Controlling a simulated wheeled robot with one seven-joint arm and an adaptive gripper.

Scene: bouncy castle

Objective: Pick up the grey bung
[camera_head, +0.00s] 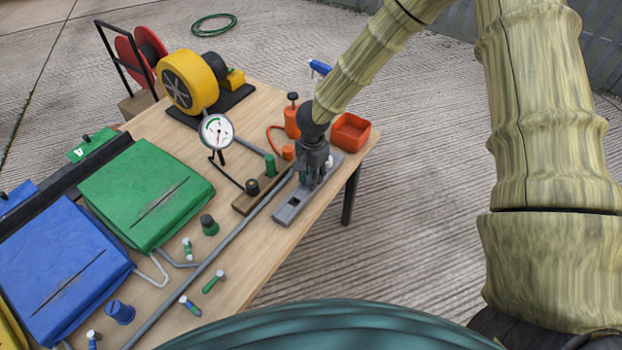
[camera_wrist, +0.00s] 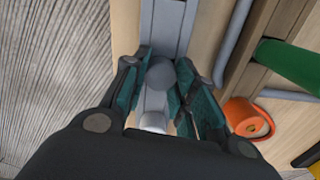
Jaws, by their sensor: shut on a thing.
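My gripper (camera_head: 312,180) points down over the grey holder plate (camera_head: 288,212) near the table's right end. In the wrist view its two teal-padded fingers (camera_wrist: 162,88) are closed around the round-topped grey bung (camera_wrist: 160,72). In the head view the fingers hide the bung. I cannot tell whether it is clear of the plate. The holder plate runs beneath the fingers in the wrist view (camera_wrist: 168,25), and in the head view a square dark hole shows in its near part.
An orange tray (camera_head: 350,131) and orange bottle (camera_head: 292,122) stand behind. A dial gauge (camera_head: 216,132), yellow blower (camera_head: 189,82) and green cushion (camera_head: 146,194) are further left.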

